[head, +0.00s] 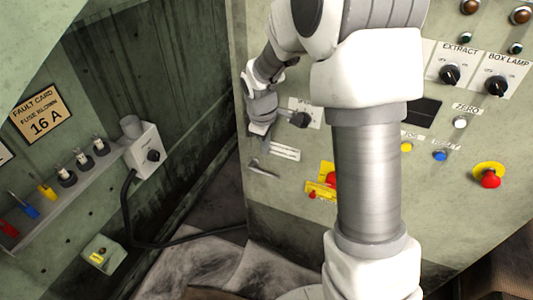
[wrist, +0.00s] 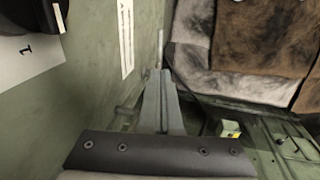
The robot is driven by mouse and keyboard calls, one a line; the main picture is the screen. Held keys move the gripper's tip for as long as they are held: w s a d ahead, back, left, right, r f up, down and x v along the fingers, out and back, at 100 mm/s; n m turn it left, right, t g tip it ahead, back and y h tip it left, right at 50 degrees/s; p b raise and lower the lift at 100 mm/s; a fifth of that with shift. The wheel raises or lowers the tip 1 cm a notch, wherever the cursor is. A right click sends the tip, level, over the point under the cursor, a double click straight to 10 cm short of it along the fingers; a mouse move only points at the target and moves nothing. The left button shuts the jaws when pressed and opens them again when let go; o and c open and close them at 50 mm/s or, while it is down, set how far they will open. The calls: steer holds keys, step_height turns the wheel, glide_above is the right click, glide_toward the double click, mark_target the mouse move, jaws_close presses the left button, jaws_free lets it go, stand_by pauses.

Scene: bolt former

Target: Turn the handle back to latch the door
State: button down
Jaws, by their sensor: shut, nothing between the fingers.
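In the head view my gripper (head: 259,130) hangs beside the left part of the green front panel (head: 290,205), pointing down. A grey lever-like handle (head: 264,169) shows on that panel just below it, left of a white label strip (head: 285,152). In the wrist view the gripper's grey fingers (wrist: 160,100) are together with nothing between them. A small grey part (wrist: 125,108) shows just left of the fingers by the panel; I cannot tell whether it is the handle or whether they touch. How the door sits in its frame cannot be told.
A black knob (head: 300,119) on a plate sits close right of my gripper. A red emergency button (head: 489,177) and rotary switches (head: 449,75) are farther right. A green side wall carries a switch box (head: 145,150) and black cable (head: 130,215). Open room lies between wall and panel.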

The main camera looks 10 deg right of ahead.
mark_target(269, 174)
steer(key=f+b, duration=0.1)
steer(key=f, duration=0.3)
steer(key=w+f+b, duration=0.1)
steer(key=f, duration=0.3)
steer(key=w+d+f+b, duration=0.1)
steer(key=f, duration=0.3)
steer(key=shift+w+d+b, duration=0.1)
steer(key=shift+b, duration=0.3)
